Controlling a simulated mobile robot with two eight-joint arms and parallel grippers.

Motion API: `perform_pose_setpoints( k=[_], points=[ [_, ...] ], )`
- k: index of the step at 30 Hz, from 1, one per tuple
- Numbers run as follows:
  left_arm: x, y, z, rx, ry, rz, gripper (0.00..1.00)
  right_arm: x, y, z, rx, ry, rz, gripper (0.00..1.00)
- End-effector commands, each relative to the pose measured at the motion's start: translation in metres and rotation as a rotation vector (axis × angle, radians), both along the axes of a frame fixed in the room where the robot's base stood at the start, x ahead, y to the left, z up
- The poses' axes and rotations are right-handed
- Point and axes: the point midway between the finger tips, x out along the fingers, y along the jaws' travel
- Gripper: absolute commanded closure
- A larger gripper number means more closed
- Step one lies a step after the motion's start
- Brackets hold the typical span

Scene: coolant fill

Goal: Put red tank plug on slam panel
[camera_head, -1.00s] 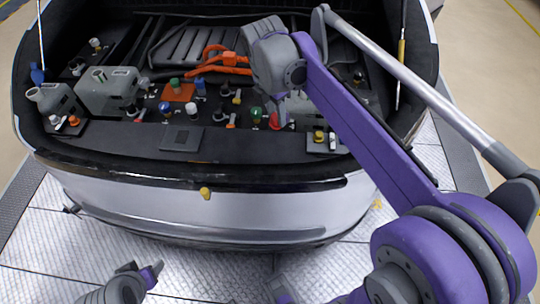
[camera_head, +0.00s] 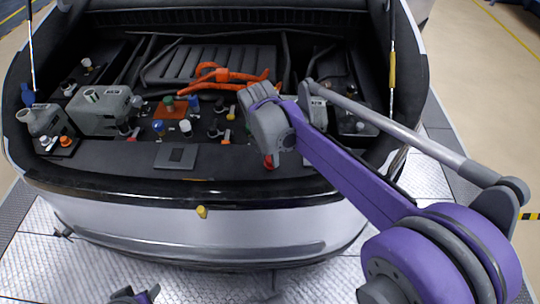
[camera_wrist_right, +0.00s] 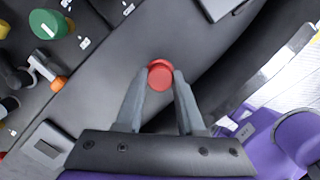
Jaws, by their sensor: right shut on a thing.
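The red tank plug (camera_head: 269,162) is a small round red cap. My right gripper (camera_head: 270,152) is shut on it, pointing down, and mostly hides it in the head view. In the right wrist view the red plug (camera_wrist_right: 160,75) sits between the two grey fingertips, its round top facing the camera. The slam panel (camera_head: 110,160) is the dark strip along the front of the open bay. The plug is over the dark panel surface (camera_wrist_right: 195,65); I cannot tell whether it touches. My left gripper does not show clearly.
A grey square plate (camera_head: 176,158) lies on the panel to the left. Behind it are several coloured caps, such as a green one (camera_wrist_right: 50,24) and an orange one (camera_wrist_right: 58,82). Orange cables (camera_head: 225,75) cross the bay.

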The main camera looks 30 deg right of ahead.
Motion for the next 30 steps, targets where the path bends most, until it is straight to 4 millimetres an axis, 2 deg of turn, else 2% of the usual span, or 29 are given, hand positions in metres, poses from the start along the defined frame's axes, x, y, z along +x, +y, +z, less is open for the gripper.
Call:
perform_pose_setpoints(
  k=[9, 10, 14, 15, 24, 26, 30],
  points=[
    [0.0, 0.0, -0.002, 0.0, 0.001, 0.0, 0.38, 0.0, 0.0, -0.003, 0.0, 0.0, 0.0, 0.98],
    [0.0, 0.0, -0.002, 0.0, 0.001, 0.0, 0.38, 0.0, 0.0, -0.003, 0.0, 0.0, 0.0, 0.59],
    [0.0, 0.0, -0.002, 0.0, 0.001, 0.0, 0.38, 0.0, 0.0, -0.002, 0.0, 0.0, 0.0, 0.36],
    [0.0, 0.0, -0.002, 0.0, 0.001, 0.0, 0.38, 0.0, 0.0, -0.002, 0.0, 0.0, 0.0, 0.33],
    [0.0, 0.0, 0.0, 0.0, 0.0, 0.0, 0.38, 0.0, 0.0, 0.0, 0.0, 0.0, 0.0, 0.33],
    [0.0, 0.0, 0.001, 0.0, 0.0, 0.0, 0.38, 0.0, 0.0, 0.004, 0.0, 0.0, 0.0, 0.33],
    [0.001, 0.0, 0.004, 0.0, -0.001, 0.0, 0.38, -0.001, 0.003, 0.025, 0.0, 0.0, 0.0, 0.33]
  ],
)
